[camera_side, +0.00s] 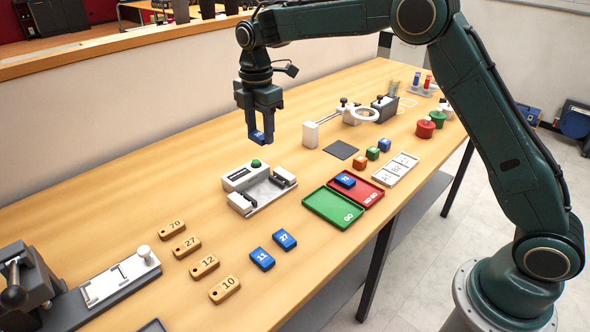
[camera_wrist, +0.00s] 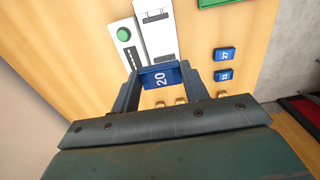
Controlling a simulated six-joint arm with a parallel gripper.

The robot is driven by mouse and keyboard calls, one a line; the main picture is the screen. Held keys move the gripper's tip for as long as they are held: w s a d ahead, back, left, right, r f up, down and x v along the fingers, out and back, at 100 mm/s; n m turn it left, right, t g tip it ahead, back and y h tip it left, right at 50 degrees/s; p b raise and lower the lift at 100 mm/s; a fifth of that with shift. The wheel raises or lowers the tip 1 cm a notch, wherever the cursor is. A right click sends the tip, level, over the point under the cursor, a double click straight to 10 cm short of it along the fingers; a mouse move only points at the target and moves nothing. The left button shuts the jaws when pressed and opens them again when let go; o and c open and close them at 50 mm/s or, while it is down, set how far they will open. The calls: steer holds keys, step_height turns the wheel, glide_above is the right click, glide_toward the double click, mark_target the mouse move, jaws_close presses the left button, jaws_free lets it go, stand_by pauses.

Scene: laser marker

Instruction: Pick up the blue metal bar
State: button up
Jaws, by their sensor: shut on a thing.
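My gripper (camera_side: 261,135) is shut on a blue metal bar (camera_side: 257,137) and holds it in the air above the table, behind the laser marker fixture. The wrist view shows the held bar (camera_wrist: 160,76) between the two fingers, with the number 20 facing the camera. Two other blue bars, 11 (camera_side: 262,259) and 27 (camera_side: 285,239), lie on the table in front. Another blue bar (camera_side: 345,180) lies in the red NO GO tray (camera_side: 372,194).
The white fixture (camera_side: 258,188) with a green button (camera_side: 256,163) stands below my gripper. The green GO tray (camera_side: 333,208) is to its right. Wooden number tags, such as 70 (camera_side: 171,229), lie at the left.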

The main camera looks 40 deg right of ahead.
mark_target(261, 134)
steer(key=shift+r, duration=2.35)
steer(key=shift+f, duration=0.1)
steer(key=shift+s+d+f+m, duration=0.25)
steer(key=shift+d+f+m, duration=0.1)
steer(key=shift+f+m, duration=0.4)
steer(key=s+d+f+m, duration=0.2)
steer(key=s+f+m, duration=0.1)
steer(key=f+m, duration=0.1)
steer(key=s+d+f+m, duration=0.2)
steer(key=s+f+m, duration=0.1)
steer(key=m, duration=0.3)
steer(key=s+d+f+m, duration=0.2)
steer(key=s+f+m, duration=0.1)
steer(key=f+m, duration=0.2)
steer(key=shift+s+f, duration=0.15)
steer(key=shift+f, duration=0.05)
steer(key=shift+s+d+f+m, duration=0.15)
steer(key=shift+s+f+m, duration=0.35)
steer(key=shift+m, duration=0.25)
steer(key=shift+r, duration=0.1)
